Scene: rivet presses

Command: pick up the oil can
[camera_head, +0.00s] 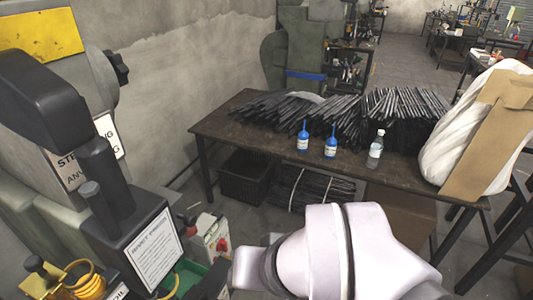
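Two small blue bottles with thin pointed nozzles and white labels stand upright on the table: a left blue bottle (303,138) and a right blue bottle (331,143). They stand near the table's front edge, a small gap apart, and look most like an oil can, but I cannot tell for sure. A clear bottle (375,150) with a white cap and a label stands to their right. My white arm links fill the bottom centre, in front of and below the table. My gripper is not in view, so I cannot see its fingers or whether it holds anything.
The brown table (230,127) bears piles of dark rods (400,120) behind the bottles. A white sack (460,135) with cardboard (487,140) is at its right end. A green press (60,215) stands close at left. A black crate (245,177) sits under the table.

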